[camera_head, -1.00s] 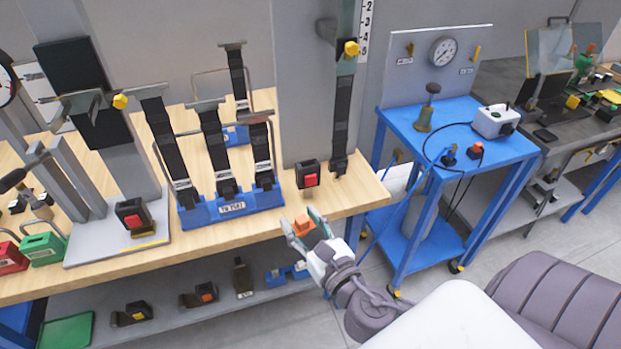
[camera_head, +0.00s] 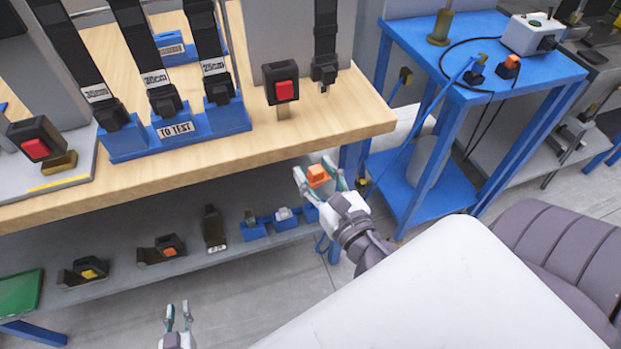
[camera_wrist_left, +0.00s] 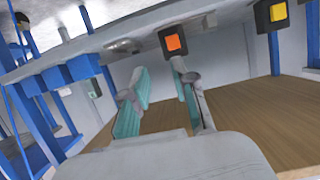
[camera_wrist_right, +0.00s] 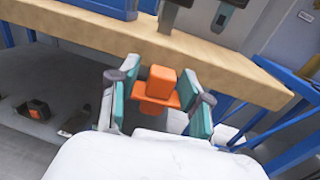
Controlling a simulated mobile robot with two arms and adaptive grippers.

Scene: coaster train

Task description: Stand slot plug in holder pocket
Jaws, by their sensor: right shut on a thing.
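An orange slot plug (camera_head: 318,175) is held between the fingertips of my right gripper (camera_head: 319,180), in front of the bench edge. In the right wrist view the plug (camera_wrist_right: 160,88) shows its block up and a wider flange below, between both fingers. A row of small blue holder blocks (camera_head: 254,232) stands on the lower shelf; one contains a pale piece (camera_head: 283,213). Their pocket openings are too small to make out clearly. My left gripper (camera_head: 178,312) is low at the bottom of the head view, open and empty; its spread fingers (camera_wrist_left: 158,100) also show in the left wrist view.
The wooden bench top (camera_head: 240,160) overhangs the grey lower shelf (camera_head: 120,265). Buckles (camera_head: 160,248) and a green tray (camera_head: 20,292) lie on the shelf. A blue cart (camera_head: 480,105) stands at right. Floor in front of the shelf is clear.

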